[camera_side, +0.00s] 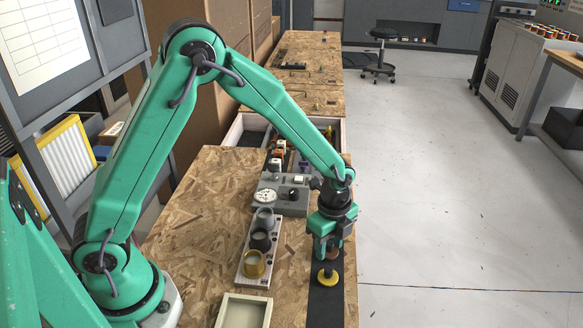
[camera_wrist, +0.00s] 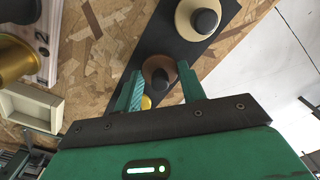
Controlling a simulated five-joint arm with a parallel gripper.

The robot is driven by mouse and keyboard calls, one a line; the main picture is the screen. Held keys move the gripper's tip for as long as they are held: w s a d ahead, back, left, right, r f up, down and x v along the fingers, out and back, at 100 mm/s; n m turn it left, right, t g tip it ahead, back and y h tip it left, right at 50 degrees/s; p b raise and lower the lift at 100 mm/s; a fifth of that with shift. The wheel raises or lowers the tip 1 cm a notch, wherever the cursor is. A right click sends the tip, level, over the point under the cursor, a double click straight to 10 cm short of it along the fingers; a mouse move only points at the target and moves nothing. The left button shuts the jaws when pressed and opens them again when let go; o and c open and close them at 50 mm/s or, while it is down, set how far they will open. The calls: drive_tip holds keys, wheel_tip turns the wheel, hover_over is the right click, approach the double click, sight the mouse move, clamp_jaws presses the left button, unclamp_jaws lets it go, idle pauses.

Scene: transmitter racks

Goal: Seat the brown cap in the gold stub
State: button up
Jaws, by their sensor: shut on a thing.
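The brown cap (camera_wrist: 160,70) is a round disc with a dark knob, between my gripper's (camera_wrist: 157,78) two fingers in the wrist view. My gripper (camera_side: 329,252) is shut on it over the black strip (camera_side: 326,304); in the side view only a little brown shows between the jaws. I cannot tell whether the cap is clear of the strip. The gold stub (camera_side: 255,263) is an open upright cup at the near end of a pale rack (camera_side: 246,282), left of my gripper. Part of the stub also shows at the left edge of the wrist view (camera_wrist: 14,62).
A yellow cap (camera_side: 327,278) lies on the strip just nearer than my gripper. A tan cap (camera_wrist: 200,20) lies beyond. Black (camera_side: 260,239) and grey (camera_side: 264,217) stubs stand behind the gold one. A cream tray (camera_side: 244,311) sits in front. A grey instrument box (camera_side: 282,195) stands behind.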

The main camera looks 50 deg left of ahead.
sight(330, 243)
drive_tip(key=shift+r, duration=0.7)
wheel_tip(330, 243, up, 2)
drive_tip(key=shift+r, duration=0.15)
drive_tip(key=s+d+r, duration=0.7)
drive_tip(key=s+d, duration=0.1)
drive_tip(key=shift+s, duration=0.3)
drive_tip(key=s+a+r, duration=0.2)
drive_tip(key=s+a, duration=0.1)
drive_tip(key=s, duration=0.5)
drive_tip(key=s+a+r, duration=0.3)
drive_tip(key=s, duration=0.4)
drive_tip(key=shift+s+r, duration=0.25)
drive_tip(key=shift+s, duration=0.15)
drive_tip(key=shift+w+a, duration=0.1)
